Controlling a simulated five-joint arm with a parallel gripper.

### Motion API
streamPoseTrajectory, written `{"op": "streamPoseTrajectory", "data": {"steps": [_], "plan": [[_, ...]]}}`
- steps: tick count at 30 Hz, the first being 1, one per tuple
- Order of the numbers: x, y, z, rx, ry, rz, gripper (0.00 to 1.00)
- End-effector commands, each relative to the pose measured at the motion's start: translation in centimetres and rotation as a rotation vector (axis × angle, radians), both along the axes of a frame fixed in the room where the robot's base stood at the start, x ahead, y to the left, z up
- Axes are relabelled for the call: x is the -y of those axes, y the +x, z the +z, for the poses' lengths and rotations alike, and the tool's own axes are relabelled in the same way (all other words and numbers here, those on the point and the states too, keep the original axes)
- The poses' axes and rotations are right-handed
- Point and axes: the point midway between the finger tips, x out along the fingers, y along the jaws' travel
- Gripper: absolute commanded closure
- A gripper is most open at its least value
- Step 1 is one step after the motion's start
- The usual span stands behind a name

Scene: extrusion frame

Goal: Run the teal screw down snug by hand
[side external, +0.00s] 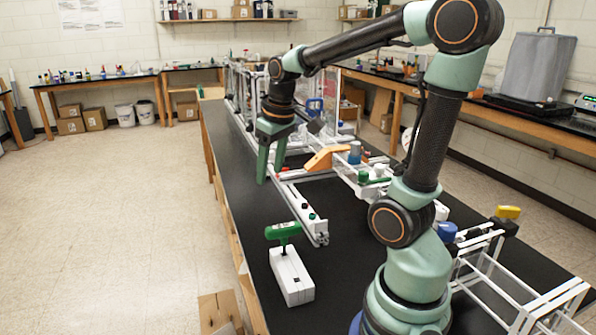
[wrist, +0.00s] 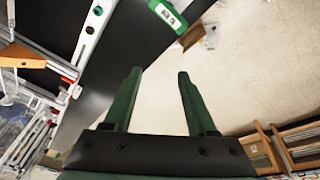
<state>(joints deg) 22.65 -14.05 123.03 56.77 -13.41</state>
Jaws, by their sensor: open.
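A green-teal screw head (wrist: 99,10) sits on the white extrusion bar (wrist: 80,48) at the upper left of the wrist view.
A green T-handle driver (side external: 283,232) stands in a white block (side external: 291,277) near the bench edge. A dark red-black head (wrist: 89,30) sits beside the screw. An orange part (side external: 325,157) and frame rails lie to the right. Black bench top (side external: 245,215) left of the bar is clear.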

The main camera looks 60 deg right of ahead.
Motion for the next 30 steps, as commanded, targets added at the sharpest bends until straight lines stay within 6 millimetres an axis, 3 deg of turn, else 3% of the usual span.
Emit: {"op": "streamPoseTrajectory", "data": {"steps": [1,6,12,16,22,30], "plan": [[2.3,0.0,-0.7,-0.037,0.01,-0.032,0.43],[9.1,-0.9,-3.1,-0.135,0.049,-0.101,0.43],[14.5,-2.7,-5.7,-0.203,0.097,-0.151,0.43],[15.9,-3.4,-6.5,-0.22,0.113,-0.162,0.43],[16.0,-3.5,-8.0,-0.225,0.117,-0.162,0.43],[15.9,-3.5,-13.1,-0.226,0.118,-0.162,0.43]]}}
